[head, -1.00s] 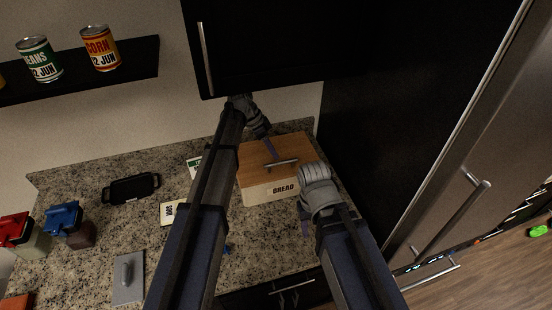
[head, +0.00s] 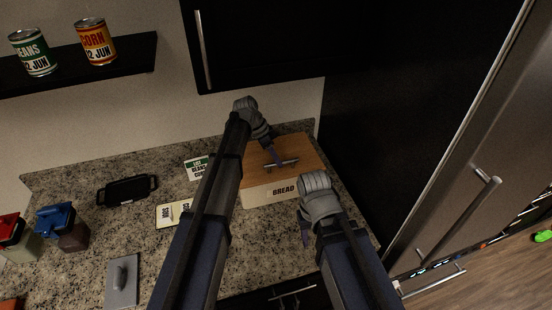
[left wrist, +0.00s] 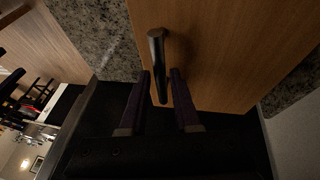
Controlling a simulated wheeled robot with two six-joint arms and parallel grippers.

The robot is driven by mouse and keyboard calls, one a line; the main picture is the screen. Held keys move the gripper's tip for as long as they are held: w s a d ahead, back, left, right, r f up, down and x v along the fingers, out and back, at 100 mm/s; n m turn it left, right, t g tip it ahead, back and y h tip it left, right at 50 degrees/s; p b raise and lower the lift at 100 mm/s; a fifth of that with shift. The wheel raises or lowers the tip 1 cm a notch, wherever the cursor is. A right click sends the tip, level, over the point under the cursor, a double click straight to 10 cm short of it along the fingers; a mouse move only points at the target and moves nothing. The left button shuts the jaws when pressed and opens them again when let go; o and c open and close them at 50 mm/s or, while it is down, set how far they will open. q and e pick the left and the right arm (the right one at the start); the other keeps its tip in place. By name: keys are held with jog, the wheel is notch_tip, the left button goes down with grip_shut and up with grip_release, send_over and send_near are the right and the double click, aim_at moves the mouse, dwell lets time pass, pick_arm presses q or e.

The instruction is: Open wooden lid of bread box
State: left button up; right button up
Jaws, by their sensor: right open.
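The bread box (head: 262,192) is cream with a "BREAD" label and stands on the granite counter. Its wooden lid (head: 297,147) lies closed on top and carries a dark bar handle (head: 282,165). My left gripper (head: 273,157) is over the lid at the handle. In the left wrist view its two purple fingers (left wrist: 160,73) are apart, one on each side of the handle (left wrist: 157,50), with a gap visible. The lid (left wrist: 215,50) fills the upper part there. My right gripper (head: 305,232) is beside the box's front right corner, open; its fingers are partly hidden by its wrist.
A black tray (head: 127,189), a notepad (head: 172,213), a card (head: 196,167), lidded jars (head: 68,228) and a grey handled plate (head: 122,281) lie left on the counter. A dark cabinet (head: 262,45) hangs above the box. A dark panel (head: 375,130) closes off the right.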

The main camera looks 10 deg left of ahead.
pick_arm(q)
grip_shut()
dwell(1.0)
